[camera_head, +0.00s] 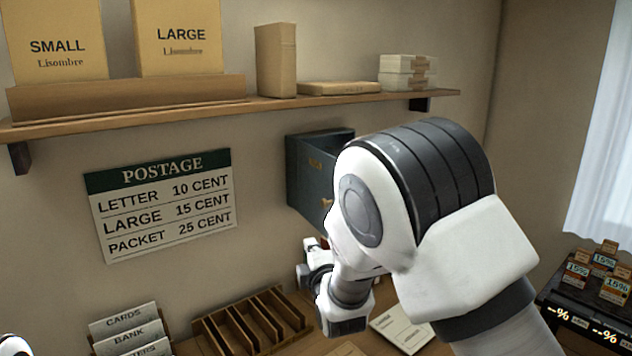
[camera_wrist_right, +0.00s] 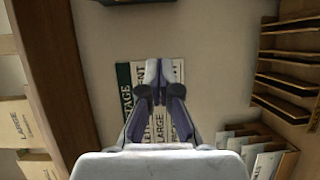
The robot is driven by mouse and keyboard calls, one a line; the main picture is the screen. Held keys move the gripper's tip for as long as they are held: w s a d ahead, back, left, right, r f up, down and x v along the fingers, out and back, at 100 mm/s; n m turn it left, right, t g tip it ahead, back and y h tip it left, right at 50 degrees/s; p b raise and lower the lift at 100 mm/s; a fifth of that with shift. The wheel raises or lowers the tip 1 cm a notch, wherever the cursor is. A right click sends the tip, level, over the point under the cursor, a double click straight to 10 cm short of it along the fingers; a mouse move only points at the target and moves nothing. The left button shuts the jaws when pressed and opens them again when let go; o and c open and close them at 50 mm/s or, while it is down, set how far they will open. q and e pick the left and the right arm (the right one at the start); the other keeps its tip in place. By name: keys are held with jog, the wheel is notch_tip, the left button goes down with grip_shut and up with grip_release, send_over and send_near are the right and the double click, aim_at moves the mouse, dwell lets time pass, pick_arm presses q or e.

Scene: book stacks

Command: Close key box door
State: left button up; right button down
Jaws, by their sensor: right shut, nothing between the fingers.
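The key box (camera_head: 307,168) is a dark grey-green metal box on the wall below the shelf, in the head view. A panel with a small gold label faces me, and a dark gap shows behind its top edge. My right arm covers the box's right part, so I cannot tell how far the door stands open. My right gripper (camera_head: 312,262) is below the box, apart from it. In the right wrist view its fingers (camera_wrist_right: 158,72) are together and empty, in front of the postage sign (camera_wrist_right: 128,95). My left gripper is out of view.
A wooden shelf (camera_head: 240,108) with parcels and boxes runs above the key box. The postage sign (camera_head: 165,203) hangs to its left. Below are a slotted wooden rack (camera_head: 255,322) and a card holder (camera_head: 128,333). Bare wall lies between sign and box.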

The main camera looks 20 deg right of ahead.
notch_tip(320, 180, up, 5)
jog(key=s, duration=0.2)
pick_arm(q)
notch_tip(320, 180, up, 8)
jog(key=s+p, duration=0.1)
jog(key=p, duration=0.6)
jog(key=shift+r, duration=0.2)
pick_arm(e)
jog(key=w+d, duration=0.4)
jog(key=w, duration=0.7)
jog(key=shift+w+d+f+t, duration=0.15)
jog(key=shift+d+f+t, duration=0.15)
jog(key=shift+f, duration=0.15)
jog(key=shift+a, duration=0.1)
